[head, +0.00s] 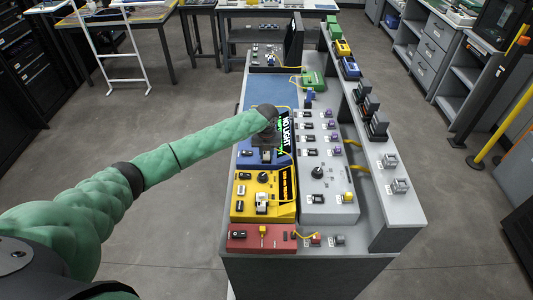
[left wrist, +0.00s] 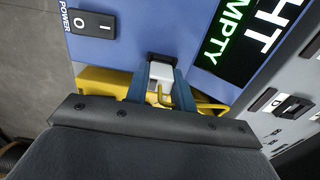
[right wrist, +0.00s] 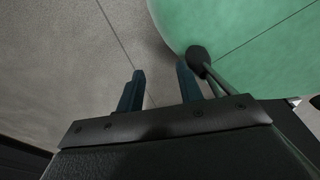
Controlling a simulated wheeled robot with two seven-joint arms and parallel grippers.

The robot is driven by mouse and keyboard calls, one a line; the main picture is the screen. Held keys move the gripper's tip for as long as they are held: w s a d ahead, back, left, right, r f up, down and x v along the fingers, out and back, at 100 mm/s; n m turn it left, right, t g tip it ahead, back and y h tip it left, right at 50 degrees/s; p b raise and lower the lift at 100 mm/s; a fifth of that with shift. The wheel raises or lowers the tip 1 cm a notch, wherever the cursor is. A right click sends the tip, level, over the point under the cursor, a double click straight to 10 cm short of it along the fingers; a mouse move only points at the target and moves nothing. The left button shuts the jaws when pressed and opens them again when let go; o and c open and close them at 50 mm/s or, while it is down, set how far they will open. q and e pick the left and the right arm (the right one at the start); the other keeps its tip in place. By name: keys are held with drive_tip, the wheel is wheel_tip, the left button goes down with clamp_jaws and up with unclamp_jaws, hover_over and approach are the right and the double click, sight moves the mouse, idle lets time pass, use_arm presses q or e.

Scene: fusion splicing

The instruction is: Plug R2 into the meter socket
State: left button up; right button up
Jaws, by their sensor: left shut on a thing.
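The blue meter (head: 245,157) stands on the bench, partly hidden by my left arm. Its dark screen (head: 284,133) shows "NO LIGHT", and the left wrist view shows a green "EMPTY" on this screen (left wrist: 243,35). My left gripper (head: 266,150) is over the meter, its blue fingers (left wrist: 150,88) shut on a pale plug (left wrist: 161,72) with a yellow cable. I read no R2 label on it. The plug's front end is at the black meter socket (left wrist: 160,57); I cannot tell whether it is inside. My right gripper (right wrist: 160,88) is open and empty.
A yellow unit (head: 240,207) and a red box (head: 245,240) stand in front of the meter. A grey panel (head: 328,200) with switches and ports is close on the right. A raised shelf (head: 393,207) runs along the bench's right side. Bare floor lies below my right gripper.

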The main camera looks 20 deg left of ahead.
use_arm(q)
drive_tip(key=o, duration=0.9)
drive_tip(key=shift+o, duration=0.7)
drive_tip(key=shift+r, duration=0.1)
drive_tip(key=shift+r+b, duration=0.65)
drive_tip(key=shift+r, duration=0.15)
wheel_tip(320, 180, up, 5)
drive_tip(key=shift+f+b, duration=0.15)
drive_tip(key=shift+b, duration=0.85)
drive_tip(key=shift+r, duration=0.65)
use_arm(e)
drive_tip(key=w, duration=0.7)
drive_tip(key=shift+r, duration=0.25)
use_arm(q)
drive_tip(key=shift+f, duration=0.1)
use_arm(e)
drive_tip(key=shift+s, duration=0.15)
